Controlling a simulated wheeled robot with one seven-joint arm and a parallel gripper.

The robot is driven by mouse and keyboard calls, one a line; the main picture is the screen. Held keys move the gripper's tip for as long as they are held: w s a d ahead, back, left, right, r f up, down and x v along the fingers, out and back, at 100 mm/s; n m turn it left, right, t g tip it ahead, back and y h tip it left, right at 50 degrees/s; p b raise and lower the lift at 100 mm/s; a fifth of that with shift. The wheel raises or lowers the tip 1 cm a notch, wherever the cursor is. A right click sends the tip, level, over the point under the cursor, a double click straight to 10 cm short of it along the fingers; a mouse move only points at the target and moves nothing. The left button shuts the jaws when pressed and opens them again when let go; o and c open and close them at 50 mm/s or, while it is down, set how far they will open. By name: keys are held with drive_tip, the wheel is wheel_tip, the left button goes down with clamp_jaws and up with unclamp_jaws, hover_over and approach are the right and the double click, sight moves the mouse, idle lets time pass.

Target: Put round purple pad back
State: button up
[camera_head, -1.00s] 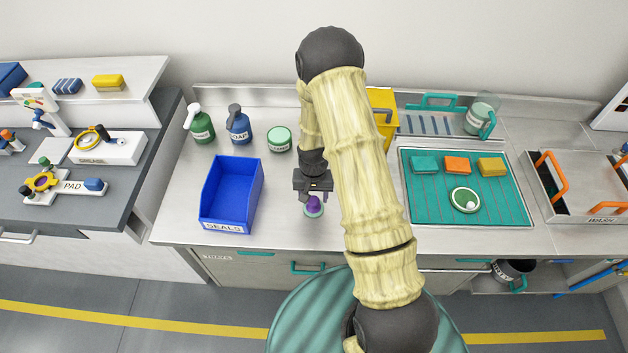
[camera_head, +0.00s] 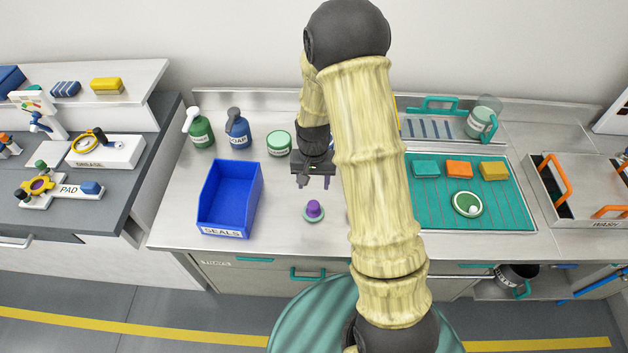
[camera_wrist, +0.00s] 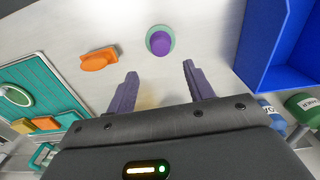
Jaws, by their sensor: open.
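The round purple pad (camera_head: 314,210), a purple knob on a pale green disc, stands upright on the steel counter right of the blue bin. It also shows in the wrist view (camera_wrist: 160,42), just beyond the fingertips. My gripper (camera_head: 313,184) is open and empty, raised above the counter and apart from the pad. Its two fingers (camera_wrist: 160,70) are spread in the wrist view. A white holder labelled PAD (camera_head: 70,190) lies on the dark bench at the left, with a yellow ring and a blue piece on it.
The blue SEALS bin (camera_head: 228,198) stands left of the pad. Bottles and a jar (camera_head: 279,143) stand behind. An orange piece (camera_wrist: 98,59) lies near the pad, hidden by my arm in the head view. A teal mat (camera_head: 490,219) lies at the right.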

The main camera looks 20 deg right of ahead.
drive_tip(key=s+r+n+t, duration=0.2)
drive_tip(key=s+r+n, duration=0.1)
drive_tip(key=s+r, duration=1.1)
drive_tip(key=shift+r+n+t, duration=0.3)
drive_tip(key=shift+r, duration=0.2)
drive_tip(key=shift+d, duration=0.1)
drive_tip(key=c, duration=0.3)
drive_tip(key=shift+c, duration=0.2)
